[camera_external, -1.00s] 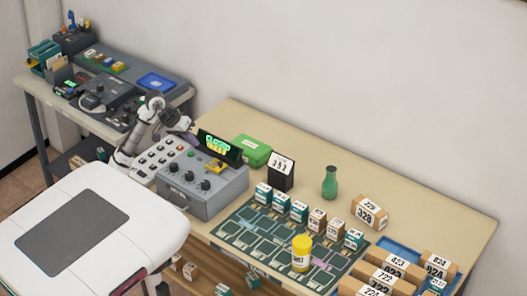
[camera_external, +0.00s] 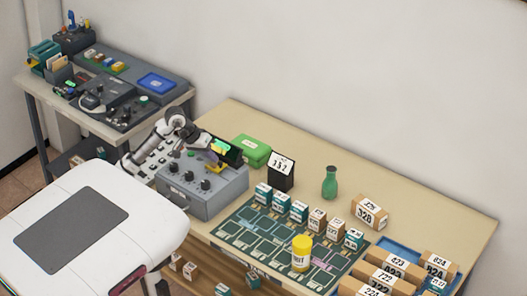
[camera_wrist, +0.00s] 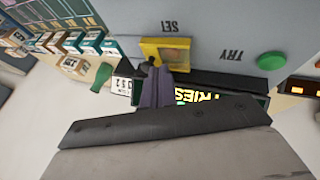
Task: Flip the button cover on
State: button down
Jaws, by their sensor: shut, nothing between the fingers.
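The yellow button cover (camera_external: 216,169) sits on top of the grey control box (camera_external: 190,201), in front of the dark display (camera_external: 233,155). In the wrist view the yellow cover (camera_wrist: 172,47) is beside the "SET" label, upside down in this picture. I cannot tell clearly how far its flap is raised. My gripper (camera_wrist: 153,63) is shut and empty, its dark fingertips at the near edge of the cover. Whether they touch it I cannot tell. In the outside view my gripper (camera_external: 211,160) is just above and behind the cover, partly hiding the display.
A green button (camera_wrist: 271,60) labelled "TRY" lies beside the cover. Knobs stand on the box's sloped front. A green case (camera_external: 251,151), a black number sign (camera_external: 281,172) and a green bottle (camera_external: 330,183) stand to the right. Several small boxes line the circuit mat (camera_external: 262,240).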

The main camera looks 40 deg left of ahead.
aim_at(223, 176)
jog(key=shift+d+p, duration=0.65)
jog(key=shift+d, duration=2)
jog(key=a, duration=0.1)
jog(key=a+r+p, duration=0.1)
jog(key=a, duration=0.1)
jog(key=a+p, duration=0.1)
jog(key=shift+s+a+r, duration=0.15)
jog(key=shift+s+r, duration=0.2)
jog(key=b+v, duration=0.1)
jog(key=v, duration=0.8)
jog(key=shift+r, duration=0.2)
